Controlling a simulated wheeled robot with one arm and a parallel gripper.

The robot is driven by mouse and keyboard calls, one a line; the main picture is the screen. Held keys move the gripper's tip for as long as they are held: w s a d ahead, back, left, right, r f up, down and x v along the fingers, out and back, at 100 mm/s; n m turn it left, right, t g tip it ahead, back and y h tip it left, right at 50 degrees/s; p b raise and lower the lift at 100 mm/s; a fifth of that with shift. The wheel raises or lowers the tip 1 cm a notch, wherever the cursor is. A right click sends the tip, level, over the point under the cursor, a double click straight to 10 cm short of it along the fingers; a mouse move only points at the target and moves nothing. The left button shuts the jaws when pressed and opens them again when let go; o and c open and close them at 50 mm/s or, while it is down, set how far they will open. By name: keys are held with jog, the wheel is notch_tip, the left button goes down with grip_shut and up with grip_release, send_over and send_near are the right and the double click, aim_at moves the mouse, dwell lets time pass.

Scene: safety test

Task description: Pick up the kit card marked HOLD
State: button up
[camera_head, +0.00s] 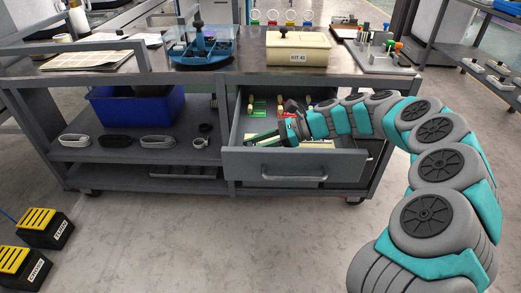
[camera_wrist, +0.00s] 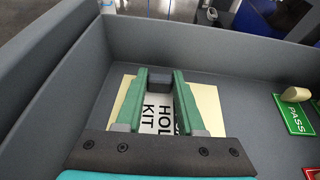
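The HOLD kit card (camera_wrist: 208,105) lies in the open drawer, cream with a white panel and black letters, partly hidden by my fingers. A dark block (camera_wrist: 159,86) stands over the card between my fingertips. My gripper (camera_wrist: 160,78) is above the card, one green finger on each side of the block. No clear gap shows between the fingers and the block, but I cannot tell whether they grip it. In the head view my gripper (camera_head: 284,133) reaches down into the drawer (camera_head: 290,165), where the card is mostly hidden.
Grey drawer walls (camera_wrist: 40,90) stand close on the left and far side. The bench top (camera_head: 240,70) overhangs the drawer's back.

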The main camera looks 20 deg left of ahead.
grip_shut()
